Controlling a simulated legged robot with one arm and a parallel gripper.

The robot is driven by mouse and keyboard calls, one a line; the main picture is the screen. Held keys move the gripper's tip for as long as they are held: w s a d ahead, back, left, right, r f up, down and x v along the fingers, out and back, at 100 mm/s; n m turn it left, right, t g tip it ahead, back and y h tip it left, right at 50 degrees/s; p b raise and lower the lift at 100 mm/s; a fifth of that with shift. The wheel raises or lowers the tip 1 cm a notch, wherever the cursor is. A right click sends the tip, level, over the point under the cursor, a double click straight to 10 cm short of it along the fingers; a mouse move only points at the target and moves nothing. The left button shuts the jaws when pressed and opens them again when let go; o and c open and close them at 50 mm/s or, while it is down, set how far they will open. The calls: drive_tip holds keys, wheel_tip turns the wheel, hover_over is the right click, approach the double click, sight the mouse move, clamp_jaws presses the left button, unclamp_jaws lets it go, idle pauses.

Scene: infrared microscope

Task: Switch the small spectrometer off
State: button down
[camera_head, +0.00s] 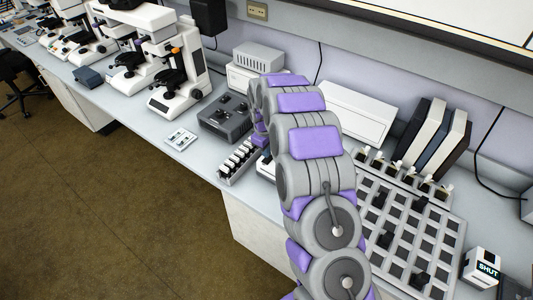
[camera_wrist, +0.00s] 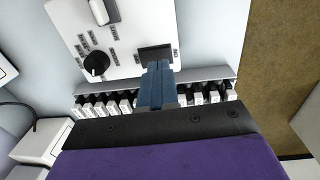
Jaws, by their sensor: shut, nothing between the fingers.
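In the wrist view, a white panel (camera_wrist: 125,40) carries a round black knob (camera_wrist: 97,63), a pale lever or knob (camera_wrist: 104,10) and a dark rectangular switch or window (camera_wrist: 155,53). Its small labels are unreadable, and I cannot tell surely whether it is the small spectrometer. My gripper (camera_wrist: 157,68) is shut and empty. Its blue fingertips overlap the lower edge of the dark rectangle; contact cannot be told. My arm hides most of the gripper there.
A rack of black-and-white pieces (camera_wrist: 205,97) lies under my fingers; it also shows in the head view (camera_head: 238,160). A grey control box (camera_head: 222,118) and a microscope (camera_head: 180,75) stand close by. A slotted tray (camera_head: 447,232) and a box reading "SHUT" (camera_head: 482,268) are at right.

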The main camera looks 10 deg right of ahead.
sight(266, 160)
wheel_tip(266, 160, up, 15)
drive_tip(key=p, duration=0.2)
drive_tip(key=shift+s+a+f+p, duration=0.2)
drive_tip(key=shift+s+a+p, duration=0.05)
drive_tip(key=shift+s+p, duration=0.1)
drive_tip(key=f, duration=0.3)
drive_tip(key=shift+w+d+f, duration=0.1)
drive_tip(key=shift+w+d, duration=0.2)
drive_tip(key=shift+w, duration=0.1)
drive_tip(key=f+b, duration=0.1)
drive_tip(key=f, duration=0.3)
drive_tip(key=f+b, duration=0.1)
drive_tip(key=f, duration=0.4)
drive_tip(key=w+d+f+b, duration=0.1)
drive_tip(key=f, duration=0.3)
drive_tip(key=shift+d+f+b, duration=0.1)
drive_tip(key=shift+f+b, duration=0.25)
drive_tip(key=shift+f, duration=0.1)
